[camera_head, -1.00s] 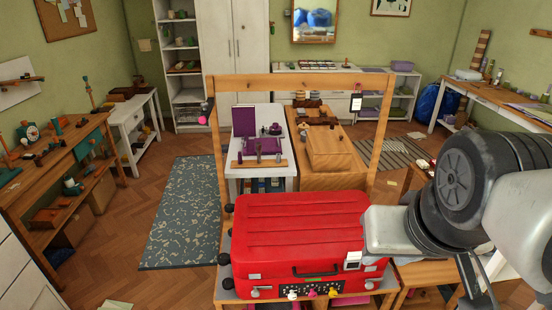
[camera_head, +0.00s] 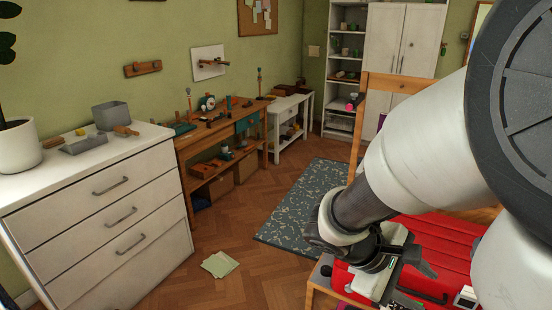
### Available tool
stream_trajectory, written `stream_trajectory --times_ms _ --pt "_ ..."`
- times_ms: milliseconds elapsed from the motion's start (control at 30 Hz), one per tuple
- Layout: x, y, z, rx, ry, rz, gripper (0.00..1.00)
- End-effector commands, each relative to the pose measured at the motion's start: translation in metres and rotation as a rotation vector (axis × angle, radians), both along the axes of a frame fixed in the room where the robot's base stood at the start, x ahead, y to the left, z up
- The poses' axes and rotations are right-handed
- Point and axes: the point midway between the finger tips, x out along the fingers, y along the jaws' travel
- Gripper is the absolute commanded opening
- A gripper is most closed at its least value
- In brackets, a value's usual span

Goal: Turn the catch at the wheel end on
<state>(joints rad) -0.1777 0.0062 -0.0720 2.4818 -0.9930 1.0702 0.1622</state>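The red suitcase (camera_head: 440,243) lies flat on a wooden stand at the lower right, partly covered by my arm. Its dark handle (camera_head: 424,296) shows on the near side. A dark wheel (camera_head: 327,271) shows at its left end, which is the wheel end. My gripper (camera_head: 392,268) is over the near left part of the suitcase. I cannot tell whether it touches the case, or whether its fingers are open or shut. The catch at the wheel end is hidden or too unclear to make out behind my gripper.
A pale square fitting (camera_head: 466,297) is on the suitcase's near side, right of the handle. The wooden stand (camera_head: 320,285) has a tall frame behind. A white chest of drawers (camera_head: 110,215) stands left. Papers (camera_head: 220,264) lie on the open floor. A patterned rug (camera_head: 305,205) lies beyond.

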Motion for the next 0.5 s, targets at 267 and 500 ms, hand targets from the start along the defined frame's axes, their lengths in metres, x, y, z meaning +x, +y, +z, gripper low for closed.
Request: stream_trajectory --times_ms 267,500 --pt "0.096 -0.015 -0.129 -0.488 0.372 0.590 0.44" --pt "0.151 0.041 -0.264 -0.680 0.542 1.139 0.44"
